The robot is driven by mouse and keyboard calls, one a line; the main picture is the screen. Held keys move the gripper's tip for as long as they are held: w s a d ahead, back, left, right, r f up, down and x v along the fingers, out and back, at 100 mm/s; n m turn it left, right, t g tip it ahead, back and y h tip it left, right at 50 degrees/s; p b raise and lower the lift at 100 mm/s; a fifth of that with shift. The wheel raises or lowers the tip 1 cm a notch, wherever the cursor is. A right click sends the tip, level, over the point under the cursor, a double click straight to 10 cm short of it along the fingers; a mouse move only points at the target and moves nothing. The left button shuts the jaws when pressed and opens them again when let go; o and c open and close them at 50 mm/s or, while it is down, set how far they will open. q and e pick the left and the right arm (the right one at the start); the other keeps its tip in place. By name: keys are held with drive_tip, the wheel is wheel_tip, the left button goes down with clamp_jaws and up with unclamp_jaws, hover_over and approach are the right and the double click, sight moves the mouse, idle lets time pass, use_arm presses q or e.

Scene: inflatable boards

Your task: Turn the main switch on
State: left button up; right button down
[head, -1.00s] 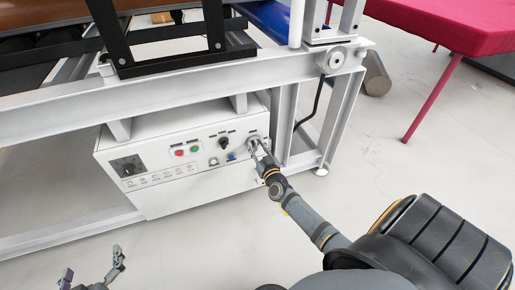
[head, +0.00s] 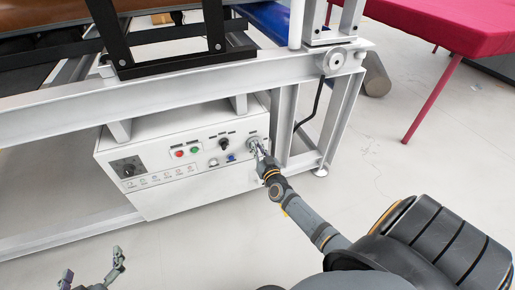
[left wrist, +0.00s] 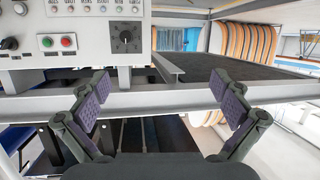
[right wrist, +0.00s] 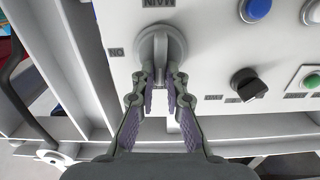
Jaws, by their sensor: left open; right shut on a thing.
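The main switch (right wrist: 160,42) is a round grey rotary knob with a raised handle on the white control box (head: 165,195). In the right wrist view its lettering is upside down: "MAIN" is above it and "ON" is to its left. The handle runs straight up and down in that view. My right gripper (right wrist: 161,80) is shut on the handle; in the head view the right gripper (head: 258,149) is at the box's upper right corner. My left gripper (left wrist: 160,90) is open and empty; it also shows low left in the head view (head: 92,277).
Red (head: 180,154) and green (head: 195,150) buttons, a black selector (head: 224,144), a blue button (head: 231,156) and a black dial (head: 128,167) share the panel. A grey steel frame (head: 190,87) runs above the box. A red table (head: 450,25) stands at right; floor in front is clear.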

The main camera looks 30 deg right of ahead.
drive_tip(key=shift+d+m, duration=0.1)
drive_tip(key=shift+m, duration=1.3)
use_arm(q)
wheel_tip(320, 180, down, 5)
drive_tip(key=s+g, duration=0.2)
drive_tip(key=s, duration=0.1)
drive_tip(key=w+r+t+b, duration=0.1)
drive_tip(key=r+t, duration=0.3)
drive_tip(key=r, duration=0.6)
drive_tip(key=w+r+t, duration=0.4)
drive_tip(key=r, duration=0.5)
drive_tip(key=shift+a+r+t+b, duration=0.15)
drive_tip(key=shift+r+t+b, duration=0.25)
use_arm(e)
drive_tip(key=shift+s+d+f+m, duration=0.15)
drive_tip(key=shift+f+m, duration=0.1)
drive_tip(key=shift+m, duration=2.2)
drive_tip(key=shift+d+f+m, duration=0.2)
drive_tip(key=shift+f+m, duration=0.1)
drive_tip(key=shift+m, duration=2.2)
drive_tip(key=shift+s+d+f+m, duration=0.15)
drive_tip(key=shift+f+m, duration=0.1)
drive_tip(key=shift+m, duration=2.2)
drive_tip(key=shift+w, duration=0.1)
